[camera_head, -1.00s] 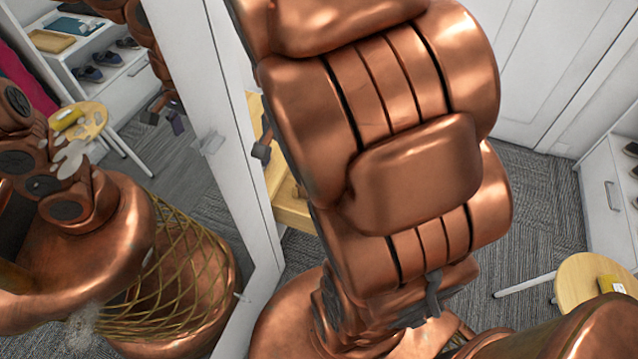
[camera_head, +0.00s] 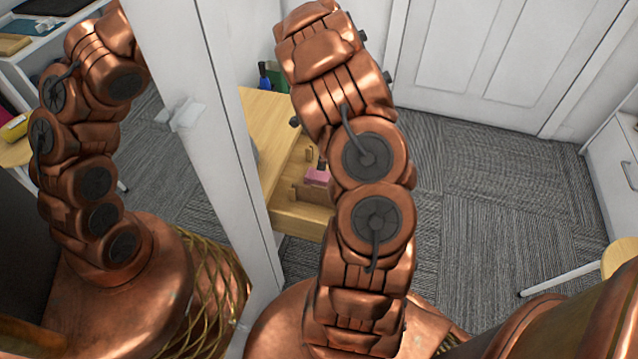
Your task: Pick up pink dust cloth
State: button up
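A small pink item (camera_head: 318,176), which looks like the pink dust cloth, lies inside an open wooden drawer (camera_head: 300,222) behind my arm. Only part of it shows, and a small dark object sits at its upper edge. My copper arm rises just right of the drawer, covers part of it and leans up to the left toward the top of the picture. My gripper is not clearly visible, so I cannot see its fingers or whether they hold anything.
A wooden desktop (camera_head: 262,125) with a blue bottle (camera_head: 265,76) stands above the drawer. A white-framed mirror (camera_head: 215,130) at left reflects my body. A round table (camera_head: 621,256) and white cabinet (camera_head: 612,170) stand at right. Grey carpet (camera_head: 480,200) before the door is clear.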

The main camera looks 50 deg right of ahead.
jog(key=m+b, duration=0.1)
jog(key=m, duration=0.1)
send_over(324, 176)
jog(key=f, duration=0.6)
jog(key=shift+s+d, duration=0.15)
jog(key=shift+d, duration=0.25)
jog(key=shift+w+a+f+b, duration=0.1)
jog(key=shift+f+b, duration=0.4)
jog(key=shift+f, duration=1.3)
jog(key=shift+w+a+f+b, duration=0.1)
jog(key=shift+f+b, duration=0.35)
jog(key=shift+f, duration=1.3)
jog(key=shift+c, duration=0.3)
jog(key=c, duration=1.1)
jog(key=shift+c, duration=0.2)
jog(key=shift+r, duration=0.15)
notch_tip(324, 176, up, 10)
jog(key=shift+f+p, duration=0.15)
jog(key=shift+p, duration=0.85)
